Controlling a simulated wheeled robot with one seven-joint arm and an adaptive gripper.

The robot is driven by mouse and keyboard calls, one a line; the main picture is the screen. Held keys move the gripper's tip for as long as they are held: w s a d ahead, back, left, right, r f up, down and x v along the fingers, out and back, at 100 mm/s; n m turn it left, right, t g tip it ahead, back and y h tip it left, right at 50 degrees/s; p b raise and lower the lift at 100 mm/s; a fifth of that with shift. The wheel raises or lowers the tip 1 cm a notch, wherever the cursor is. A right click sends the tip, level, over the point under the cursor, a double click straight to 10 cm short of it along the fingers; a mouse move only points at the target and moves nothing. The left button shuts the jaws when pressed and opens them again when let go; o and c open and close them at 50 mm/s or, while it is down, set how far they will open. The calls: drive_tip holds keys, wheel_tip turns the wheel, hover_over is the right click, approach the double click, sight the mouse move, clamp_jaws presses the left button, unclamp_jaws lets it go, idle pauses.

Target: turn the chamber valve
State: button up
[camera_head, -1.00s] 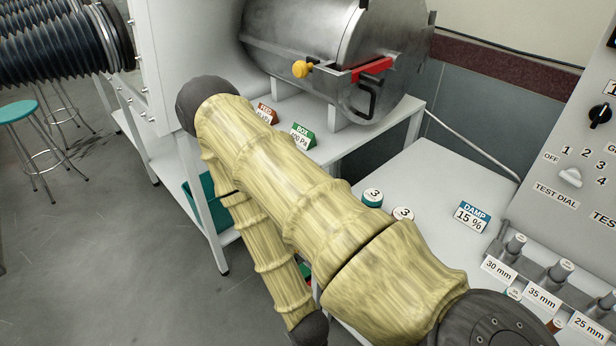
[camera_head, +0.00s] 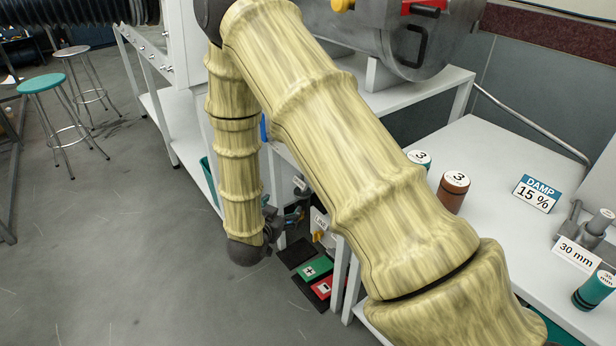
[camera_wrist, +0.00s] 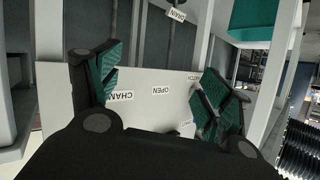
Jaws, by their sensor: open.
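A pale panel (camera_wrist: 150,80) faces my wrist camera, with upside-down labels; one reads OPEN and another begins with CHAM. A tag starting with CHA (camera_wrist: 176,14) hangs on a dark pipe above it. My gripper (camera_wrist: 155,88) is open and empty, its green-padded fingers spread in front of the panel. No valve handle shows clearly there; my gripper body hides the panel's lower part. In the head view my gripper (camera_head: 288,216) is low beneath the benches, partly hidden by my arm. A small yellow handle (camera_head: 318,236) shows just right of it on a white plate.
Bench legs stand close around my gripper. A steel chamber (camera_head: 450,40) with a yellow knob and red handle sits above.

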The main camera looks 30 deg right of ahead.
wheel_tip(320, 180, up, 13)
drive_tip(key=m+g+h+b, duration=0.8)
drive_tip(key=m+b, duration=0.4)
drive_tip(key=m, duration=0.2)
drive_tip(key=w+d+b, duration=0.1)
drive_tip(key=d+b, duration=0.1)
drive_tip(key=d, duration=0.8)
drive_tip(key=shift+w+d+r+n, duration=0.15)
drive_tip(key=shift+w+d+n, duration=0.1)
drive_tip(key=shift+n, duration=0.05)
drive_tip(key=shift+t, duration=0.3)
drive_tip(key=c, duration=1)
